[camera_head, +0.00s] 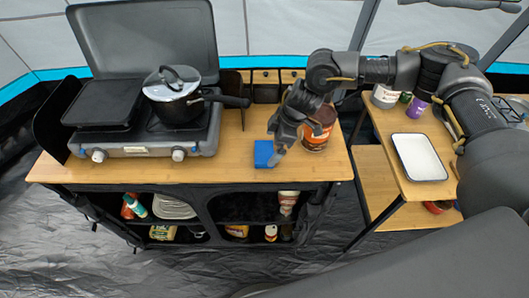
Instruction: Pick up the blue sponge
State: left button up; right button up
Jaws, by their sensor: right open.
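The blue sponge (263,153) lies on the wooden counter near its front edge, right of the stove. My right gripper (277,155) is open, with its fingers pointing down at the sponge's right side. A fingertip appears to overlap the sponge's right edge. I cannot tell whether it touches the sponge. My left gripper is not in view.
A brown-labelled jar (318,132) stands just right of my gripper. A camping stove (140,150) with a dark pot (181,107) fills the counter's left. A side table at the right holds a white tray (419,157). The counter (235,160) is bare between stove and sponge.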

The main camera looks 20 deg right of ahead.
aim_at(265, 151)
jog(key=p+x, duration=0.1)
jog(key=x, duration=0.3)
jog(key=shift+w+a, duration=0.15)
jog(key=shift+a, duration=0.05)
jog(key=shift+r, duration=0.1)
jog(key=c, duration=0.9)
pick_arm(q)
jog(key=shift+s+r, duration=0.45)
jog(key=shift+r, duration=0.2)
pick_arm(e)
jog(key=shift+o, duration=0.2)
jog(key=shift+r+b, duration=0.45)
jog(key=shift+r, duration=0.05)
jog(key=s+r, duration=0.1)
jog(key=r, duration=0.1)
jog(key=s+r+b, duration=0.1)
jog(key=r, duration=0.1)
jog(key=s+a+r+b, duration=0.1)
jog(key=s+r, duration=0.1)
jog(key=r, duration=0.1)
pick_arm(q)
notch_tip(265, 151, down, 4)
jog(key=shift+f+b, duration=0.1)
jog(key=shift+b, duration=0.6)
pick_arm(e)
jog(key=s+a+r, duration=0.2)
jog(key=s+r, duration=0.3)
jog(key=s, duration=0.4)
jog(key=shift+s, duration=0.35)
